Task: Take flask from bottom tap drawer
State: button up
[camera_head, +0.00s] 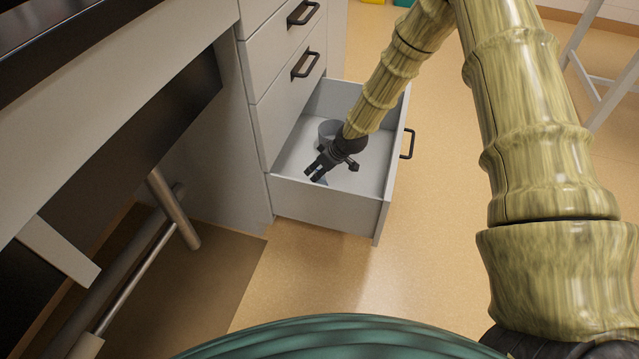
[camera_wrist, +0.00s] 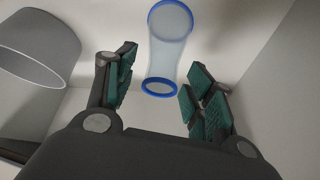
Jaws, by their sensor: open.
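The flask (camera_wrist: 170,48) is a clear, pale blue vessel with blue rims at both ends. In the wrist view it lies ahead of my gripper (camera_wrist: 158,97), roughly in line with the gap between the fingers. My gripper is open, with a teal-padded finger on each side and nothing held. Only a small bluish piece of the flask (camera_head: 322,181) shows beside the fingertips there; the rest is hidden.
A grey cup-like container (camera_wrist: 40,45) stands left of the flask in the wrist view; it also shows in the head view (camera_head: 327,130) behind my gripper. Drawer walls close in on all sides. Closed drawers (camera_head: 288,95) rise at the left, and open floor lies right.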

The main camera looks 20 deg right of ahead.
jog(key=shift+r, duration=0.1)
jog(key=c, duration=1)
